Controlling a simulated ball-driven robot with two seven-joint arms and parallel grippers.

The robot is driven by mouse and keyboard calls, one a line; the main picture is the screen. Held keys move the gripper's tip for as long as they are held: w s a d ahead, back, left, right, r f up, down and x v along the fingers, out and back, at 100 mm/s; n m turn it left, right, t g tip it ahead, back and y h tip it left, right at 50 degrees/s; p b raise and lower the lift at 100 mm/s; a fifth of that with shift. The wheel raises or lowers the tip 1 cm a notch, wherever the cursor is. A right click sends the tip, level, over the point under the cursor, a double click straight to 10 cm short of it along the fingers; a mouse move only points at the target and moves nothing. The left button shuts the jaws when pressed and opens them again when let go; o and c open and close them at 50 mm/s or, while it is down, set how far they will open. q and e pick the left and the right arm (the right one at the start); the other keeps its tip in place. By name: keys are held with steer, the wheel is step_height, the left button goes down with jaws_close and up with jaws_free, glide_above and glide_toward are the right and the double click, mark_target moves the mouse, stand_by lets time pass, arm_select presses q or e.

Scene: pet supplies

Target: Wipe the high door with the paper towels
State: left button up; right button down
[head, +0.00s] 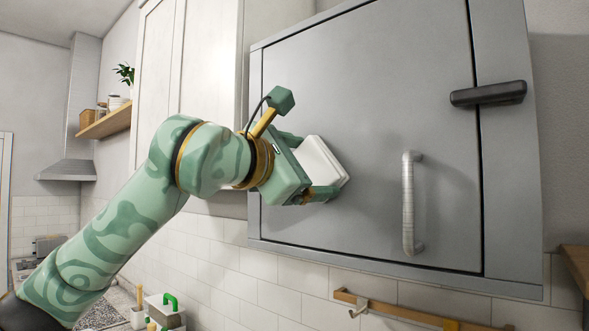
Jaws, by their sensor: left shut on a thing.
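The high door (380,95) is the flat grey front of a wall cabinet, and it looks shut. It has a pale vertical handle (408,205) at its lower right and a black latch (488,94) at its upper right. My left gripper (309,166) is in front of the door's lower left part. It is shut on the paper towels (324,160), a white folded pad facing the door. The pad is close to the door face; I cannot tell for sure whether it touches. My right gripper is not in view.
White cabinets (160,70) stand left of the grey cabinet. A wooden hook rail (400,309) is on the tiled wall below. A wooden shelf (106,122) and range hood (72,150) are further left. The door face right of the pad is clear up to the handle.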

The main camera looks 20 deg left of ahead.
arm_select(q)
steer(key=shift+s+d+b, duration=0.15)
steer(key=shift+s+d, duration=0.05)
steer(key=shift+d, duration=0.45)
steer(key=shift+s+d+b, duration=0.15)
steer(key=shift+s+d, duration=0.1)
steer(key=shift+d, duration=0.4)
steer(key=shift+s+d+b, duration=0.15)
steer(key=shift+s+d, duration=0.05)
steer(key=shift+d, duration=0.45)
steer(key=shift+f, duration=0.1)
steer(key=shift+w+a, duration=0.3)
steer(key=shift+a, duration=0.6)
steer(key=shift+w+a, duration=0.35)
steer(key=shift+a, duration=0.55)
steer(key=shift+w+a, duration=0.3)
steer(key=shift+a, duration=0.6)
steer(key=w+a, duration=0.2)
steer(key=a, duration=0.4)
steer(key=shift+a, duration=0.1)
steer(key=b+v, duration=0.1)
steer(key=v, duration=0.4)
steer(key=shift+s+a, duration=0.1)
steer(key=shift+s, duration=0.3)
